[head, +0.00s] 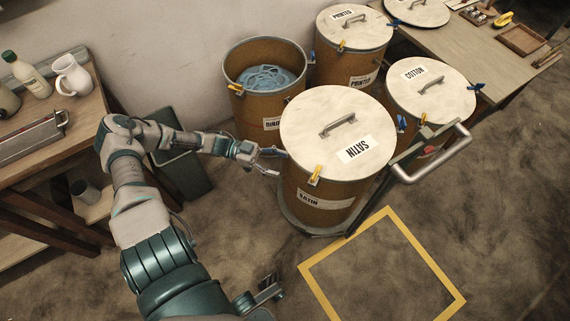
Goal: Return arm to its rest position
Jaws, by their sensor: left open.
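My left arm reaches in from the bottom left. Its gripper (270,163) is open beside the left side of the brown drum labelled SATIN (322,198). I cannot make out my right gripper.
An open drum (265,108) holds blue material behind the gripper. Lidded drums labelled PRINTED (350,65) and COTTON (432,88) stand behind. A trolley handle (435,155) sticks out right. A yellow floor square (340,245) is empty. A wooden bench (40,165) stands left.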

